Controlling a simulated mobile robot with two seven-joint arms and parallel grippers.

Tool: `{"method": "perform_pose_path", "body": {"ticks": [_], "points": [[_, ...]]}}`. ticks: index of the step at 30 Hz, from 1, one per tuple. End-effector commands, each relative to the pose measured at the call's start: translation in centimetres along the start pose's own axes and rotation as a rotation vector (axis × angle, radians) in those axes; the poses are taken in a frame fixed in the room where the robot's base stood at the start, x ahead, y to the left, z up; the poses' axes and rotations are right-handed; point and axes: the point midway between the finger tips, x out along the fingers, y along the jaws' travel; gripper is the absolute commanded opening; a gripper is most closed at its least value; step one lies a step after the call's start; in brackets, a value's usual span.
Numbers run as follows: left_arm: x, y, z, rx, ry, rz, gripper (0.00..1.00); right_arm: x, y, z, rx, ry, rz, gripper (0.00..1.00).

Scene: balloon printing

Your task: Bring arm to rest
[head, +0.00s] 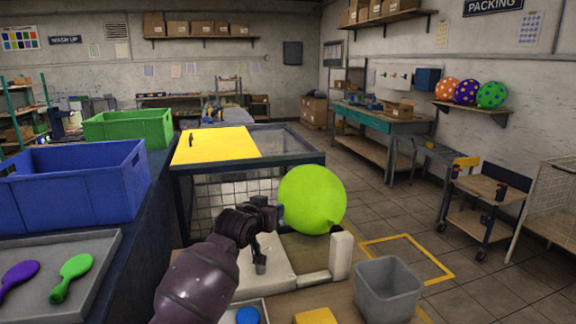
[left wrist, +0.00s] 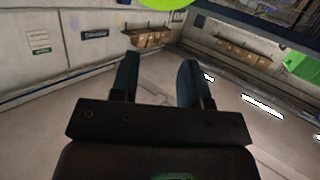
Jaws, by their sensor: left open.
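My left arm rises from the bottom of the head view. Its dark left gripper (head: 266,214) is in front of the work table, just left of a lime-green balloon (head: 312,200). In the left wrist view its two fingers (left wrist: 157,75) are spread with nothing between them. The balloon also shows at the top edge of that view (left wrist: 163,3), beyond the fingertips. I cannot tell whether gripper and balloon touch. My right gripper is not in view.
A blue crate (head: 70,185) and a green crate (head: 128,127) stand at left, behind a tray (head: 95,285) with purple and green paddle-shaped pieces. A grey bin (head: 388,290) stands at lower right. A cart (head: 485,190) is farther right. Tiled floor between is open.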

Motion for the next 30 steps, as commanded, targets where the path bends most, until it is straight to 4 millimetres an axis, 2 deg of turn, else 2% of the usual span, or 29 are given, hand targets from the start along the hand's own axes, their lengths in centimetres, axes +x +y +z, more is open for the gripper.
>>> {"method": "perform_pose_path", "body": {"ticks": [1, 8, 16, 23, 30], "points": [[-1.2, -0.8, 1.6, 0.01, 0.029, -0.013, 0.42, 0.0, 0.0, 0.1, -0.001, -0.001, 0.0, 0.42], [-6.7, -3.5, 7.4, 0.068, 0.133, -0.081, 0.42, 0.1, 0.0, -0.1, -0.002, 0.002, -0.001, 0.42], [-14.3, -6.0, 15.1, 0.103, 0.164, -0.174, 0.42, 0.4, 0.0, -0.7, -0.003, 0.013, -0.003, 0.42], [-21.3, -7.4, 22.1, 0.097, 0.112, -0.247, 0.42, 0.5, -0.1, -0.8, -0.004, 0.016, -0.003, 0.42], [-29.2, -7.8, 30.6, 0.06, -0.032, -0.313, 0.42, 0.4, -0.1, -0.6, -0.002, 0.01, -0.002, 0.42]]}}
